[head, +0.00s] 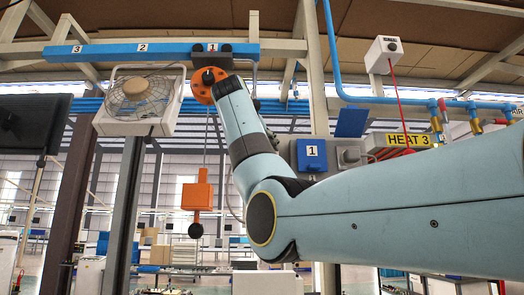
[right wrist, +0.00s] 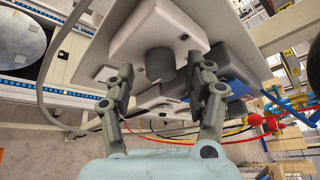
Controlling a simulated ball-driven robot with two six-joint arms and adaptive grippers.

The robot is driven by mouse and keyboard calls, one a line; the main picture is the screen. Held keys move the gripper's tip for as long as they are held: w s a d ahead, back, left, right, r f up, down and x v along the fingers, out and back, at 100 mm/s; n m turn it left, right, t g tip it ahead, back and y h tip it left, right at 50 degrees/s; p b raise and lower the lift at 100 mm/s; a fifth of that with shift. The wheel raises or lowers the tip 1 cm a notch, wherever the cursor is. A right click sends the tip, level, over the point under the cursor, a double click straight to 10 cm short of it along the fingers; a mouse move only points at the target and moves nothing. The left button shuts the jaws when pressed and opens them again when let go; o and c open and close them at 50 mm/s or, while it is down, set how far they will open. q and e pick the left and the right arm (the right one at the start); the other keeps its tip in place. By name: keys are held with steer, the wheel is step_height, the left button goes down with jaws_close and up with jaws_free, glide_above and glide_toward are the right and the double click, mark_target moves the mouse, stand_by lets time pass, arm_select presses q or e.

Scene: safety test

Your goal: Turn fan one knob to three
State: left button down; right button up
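In the right wrist view, my right gripper (right wrist: 160,72) is open, with one finger on each side of a dark grey round knob (right wrist: 160,63). The knob stands out from a white box (right wrist: 137,27), and a gap shows between it and each finger. In the head view, a grey panel (head: 320,141) carries a blue plate marked 1 (head: 312,155) and a small grey control (head: 350,156). My right arm covers the panel's lower left. The gripper's fingers cannot be made out there. The knob's setting is not readable. A white fan (head: 140,100) hangs at upper left. My left gripper is out of view.
A blue rail (head: 100,52) marked 3, 2, 1 runs above the fan. An orange hook block (head: 197,196) hangs beside my arm. Blue pipes (head: 334,60) and a HEAT 3 sign (head: 408,140) are at right. Red and yellow hoses (right wrist: 235,138) lie near the right finger.

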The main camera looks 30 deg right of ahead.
steer(key=v, duration=1.2)
steer(key=shift+f, duration=0.1)
